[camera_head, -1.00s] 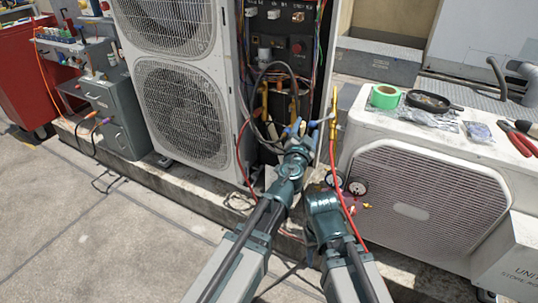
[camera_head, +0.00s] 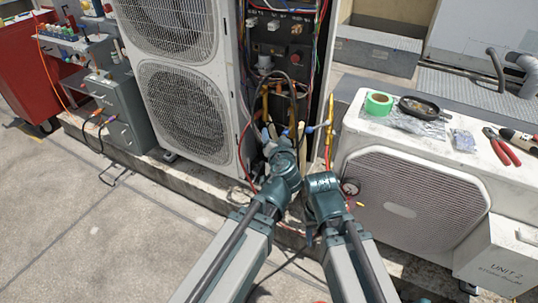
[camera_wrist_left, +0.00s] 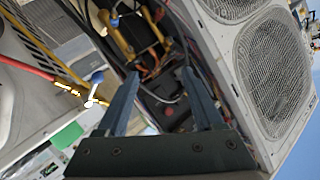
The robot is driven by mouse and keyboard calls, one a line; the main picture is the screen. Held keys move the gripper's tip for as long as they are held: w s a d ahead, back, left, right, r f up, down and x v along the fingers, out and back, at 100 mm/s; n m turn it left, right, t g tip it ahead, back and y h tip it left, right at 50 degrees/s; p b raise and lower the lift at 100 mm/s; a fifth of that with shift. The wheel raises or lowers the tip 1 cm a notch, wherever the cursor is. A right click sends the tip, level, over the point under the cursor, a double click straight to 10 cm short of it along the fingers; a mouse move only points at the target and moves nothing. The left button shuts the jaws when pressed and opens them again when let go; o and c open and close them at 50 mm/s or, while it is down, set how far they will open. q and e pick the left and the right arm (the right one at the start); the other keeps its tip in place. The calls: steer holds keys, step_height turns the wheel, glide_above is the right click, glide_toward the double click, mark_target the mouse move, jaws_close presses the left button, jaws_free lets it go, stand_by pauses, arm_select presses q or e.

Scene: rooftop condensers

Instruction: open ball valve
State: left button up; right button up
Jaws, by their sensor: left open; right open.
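The ball valve (camera_head: 314,128) has a blue lever and sits at the right side of the open bay of the tall condenser. In the left wrist view, its blue lever (camera_wrist_left: 96,77) shows left of my fingers, by a pale fitting. My left gripper (camera_head: 270,133) is at the bay, left of the valve and apart from it. In the left wrist view the left gripper (camera_wrist_left: 158,85) is open, with nothing held between its fingers and brass pipes beyond them. My right arm (camera_head: 322,188) shows at lower centre, but its fingers are hidden.
The tall condenser (camera_head: 180,100) stands left of the bay; a low white unit (camera_head: 410,205) stands right. A yellow-red hose (camera_head: 329,135) runs down beside the valve. Green tape (camera_head: 378,103) and pliers (camera_head: 501,146) lie on the low unit. The paving (camera_head: 90,240) at lower left is mostly clear.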

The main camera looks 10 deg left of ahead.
arm_select(q)
steer(key=s+r+g+h+p, duration=0.1)
steer(key=s+r+g+p, duration=0.1)
steer(key=s+g+p, duration=0.8)
steer(key=shift+s+d+r+g+p, duration=0.3)
steer(key=shift+s+d+g+p, duration=0.15)
steer(key=shift+s+p, duration=2.25)
arm_select(e)
step_height(320, 180, up, 17)
arm_select(q)
steer(key=shift+w, duration=0.15)
arm_select(e)
steer(key=shift+f, duration=0.1)
